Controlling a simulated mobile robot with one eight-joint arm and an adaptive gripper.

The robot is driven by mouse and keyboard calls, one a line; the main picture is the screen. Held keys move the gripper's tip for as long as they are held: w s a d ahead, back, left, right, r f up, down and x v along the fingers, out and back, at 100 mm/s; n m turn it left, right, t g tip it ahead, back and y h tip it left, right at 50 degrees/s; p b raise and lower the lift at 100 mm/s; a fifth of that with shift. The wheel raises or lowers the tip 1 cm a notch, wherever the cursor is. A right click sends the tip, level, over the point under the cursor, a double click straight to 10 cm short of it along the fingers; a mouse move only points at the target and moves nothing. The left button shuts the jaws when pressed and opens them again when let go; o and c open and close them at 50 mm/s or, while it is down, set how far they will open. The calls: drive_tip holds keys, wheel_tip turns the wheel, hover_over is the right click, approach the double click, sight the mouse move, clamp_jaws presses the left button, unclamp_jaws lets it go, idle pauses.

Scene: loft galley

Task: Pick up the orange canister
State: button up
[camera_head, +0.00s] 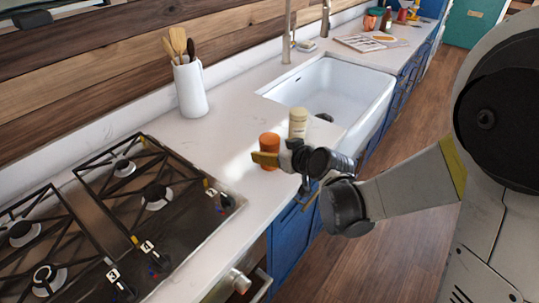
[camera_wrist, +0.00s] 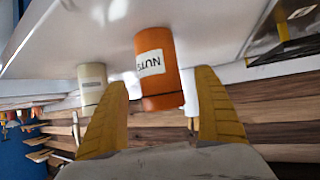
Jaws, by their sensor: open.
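The orange canister (camera_head: 269,143) stands upright on the white counter, between the stove and the sink. In the wrist view the orange canister (camera_wrist: 157,70) carries a white label reading "NUTS" and lies between the yellow fingers, towards their tips. My gripper (camera_head: 266,160) is open at the canister, and one yellow finger crosses in front of its lower part in the head view. In the wrist view my gripper (camera_wrist: 160,85) shows a gap on both sides of the canister. I cannot tell how far the fingers reach past it.
A cream canister (camera_head: 298,123) stands close beside the orange one, and shows outside the left finger in the wrist view (camera_wrist: 93,84). A white sink (camera_head: 330,90), a utensil crock (camera_head: 190,90) and a gas stove (camera_head: 130,215) are around. The counter behind is clear.

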drive_tip(key=x, duration=0.2)
drive_tip(key=shift+w+a+f, duration=0.1)
drive_tip(key=shift+w, duration=0.1)
drive_tip(key=c, duration=1.5)
drive_tip(key=shift+o, duration=0.2)
